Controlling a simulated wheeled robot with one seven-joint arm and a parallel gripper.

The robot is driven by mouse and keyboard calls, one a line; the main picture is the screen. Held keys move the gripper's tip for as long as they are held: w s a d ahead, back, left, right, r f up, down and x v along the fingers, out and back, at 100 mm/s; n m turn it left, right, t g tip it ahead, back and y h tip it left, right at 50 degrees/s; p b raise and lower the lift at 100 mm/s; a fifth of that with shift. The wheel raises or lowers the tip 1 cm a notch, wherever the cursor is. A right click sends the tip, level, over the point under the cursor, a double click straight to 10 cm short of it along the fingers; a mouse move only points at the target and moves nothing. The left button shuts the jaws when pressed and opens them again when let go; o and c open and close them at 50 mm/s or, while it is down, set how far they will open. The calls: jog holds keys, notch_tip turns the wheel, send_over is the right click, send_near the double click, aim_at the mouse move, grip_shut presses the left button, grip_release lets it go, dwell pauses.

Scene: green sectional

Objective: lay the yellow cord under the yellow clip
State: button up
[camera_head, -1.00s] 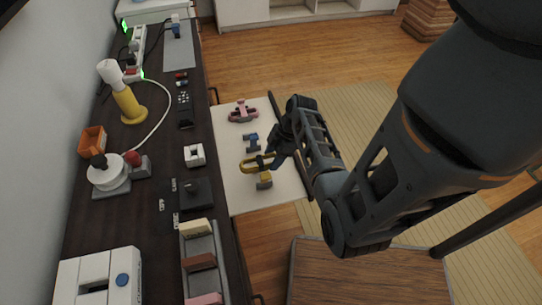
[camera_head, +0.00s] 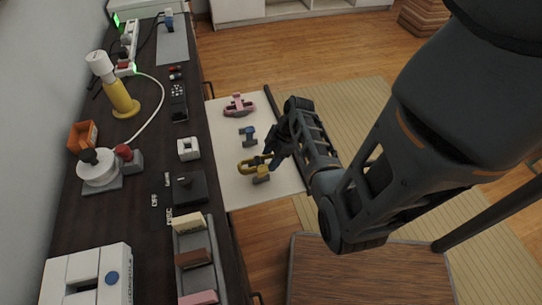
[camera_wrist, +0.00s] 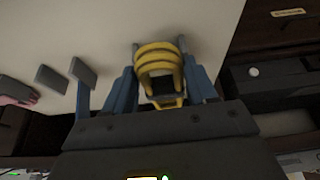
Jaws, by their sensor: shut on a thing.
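The yellow cord (camera_head: 250,166) is a bundled loop held at my gripper (camera_head: 269,156), over the white board (camera_head: 238,192). In the wrist view the cord's yellow coils (camera_wrist: 159,58) sit between the two blue fingers of my gripper (camera_wrist: 163,80). The yellow clip (camera_head: 261,178) stands on the board just in front of the cord. In the head view the cord partly overlaps the clip's far side; whether they touch cannot be told. A yellow part low between the fingers in the wrist view is too hidden to identify.
A blue clip (camera_head: 248,134) stands on the board behind the cord. A pink clip with a pink cord (camera_head: 239,106) is farther back. The dark counter (camera_head: 150,195), crowded with objects, borders the board's left side. The board's front left is bare.

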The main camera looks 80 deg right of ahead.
aim_at(272, 173)
jog(key=shift+f+b, duration=0.95)
jog(key=shift+f, duration=0.4)
jog(key=shift+s+a+f+b, duration=0.15)
jog(key=shift+f+b, duration=0.25)
jog(key=shift+f, duration=0.15)
jog(key=shift+s+a+f+b, duration=0.15)
jog(key=shift+f+b, duration=0.25)
jog(key=shift+f, duration=0.15)
jog(key=o, duration=0.9)
jog(key=shift+c, duration=0.2)
jog(key=o, duration=0.3)
jog(key=shift+d+f, duration=0.1)
jog(key=shift+d, duration=0.15)
jog(key=shift+t, duration=0.3)
jog(key=r, duration=0.3)
jog(key=s+d+r, duration=0.1)
jog(key=r, duration=0.2)
jog(key=d+r, duration=0.1)
jog(key=r, duration=0.3)
jog(key=shift+s+d, duration=0.25)
jog(key=shift+s, duration=0.05)
jog(key=shift+p, duration=0.3)
jog(key=shift+s, duration=0.1)
